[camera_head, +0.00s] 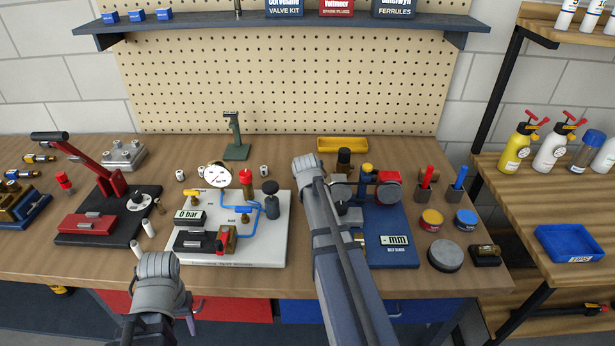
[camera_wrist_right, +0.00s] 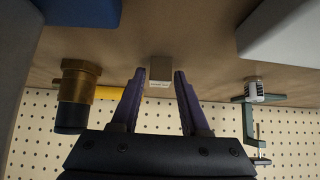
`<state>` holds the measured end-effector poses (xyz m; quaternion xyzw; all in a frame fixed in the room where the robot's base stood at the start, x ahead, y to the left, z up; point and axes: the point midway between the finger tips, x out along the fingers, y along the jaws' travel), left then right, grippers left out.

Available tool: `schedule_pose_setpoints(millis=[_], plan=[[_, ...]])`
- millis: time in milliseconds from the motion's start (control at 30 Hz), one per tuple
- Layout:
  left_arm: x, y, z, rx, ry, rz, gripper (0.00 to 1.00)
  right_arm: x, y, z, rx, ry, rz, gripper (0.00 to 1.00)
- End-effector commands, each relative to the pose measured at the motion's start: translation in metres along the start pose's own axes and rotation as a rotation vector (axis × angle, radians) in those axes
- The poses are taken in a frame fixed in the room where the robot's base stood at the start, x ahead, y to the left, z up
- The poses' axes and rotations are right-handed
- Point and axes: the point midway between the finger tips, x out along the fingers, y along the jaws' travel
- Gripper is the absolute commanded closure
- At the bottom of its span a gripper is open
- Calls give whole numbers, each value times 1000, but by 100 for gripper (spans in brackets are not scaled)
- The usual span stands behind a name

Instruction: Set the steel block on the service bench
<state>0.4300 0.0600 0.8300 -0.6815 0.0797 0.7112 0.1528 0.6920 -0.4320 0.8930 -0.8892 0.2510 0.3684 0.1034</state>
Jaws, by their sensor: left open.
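A small grey steel block (camera_wrist_right: 160,70) with a pale label strip stands on the bench in the right wrist view, which is upside down. The two purple fingers of my right gripper (camera_wrist_right: 159,80) are apart, one on each side of the block, with a visible gap at each. The service bench (camera_head: 300,283) is a wooden top in the head view. There, my right forearm hides the right gripper and the block. My left gripper (camera_head: 189,318) is open and low at the bench's front edge, partly hidden by its own wrist.
A white board with gauge and valves (camera_head: 270,255) lies left of my right arm, a blue plate (camera_head: 395,258) right of it. A yellow tray (camera_head: 343,144) and green stand (camera_head: 236,150) are behind. A brass-and-black cylinder (camera_wrist_right: 78,95) stands near the right gripper.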

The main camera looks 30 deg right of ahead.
Motion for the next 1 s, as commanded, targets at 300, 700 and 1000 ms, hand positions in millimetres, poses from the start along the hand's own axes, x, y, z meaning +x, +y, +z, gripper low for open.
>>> schedule_pose_setpoints(millis=[300,700,1000], plan=[[0,0,0,0,0,0,50,0,0,0,0,0,0,39],[-21,-2,1,0,0,0,50,-26,0,-4,-1,0,0,39],[-64,-6,4,0,0,0,50,-86,1,-5,0,0,0,39]])
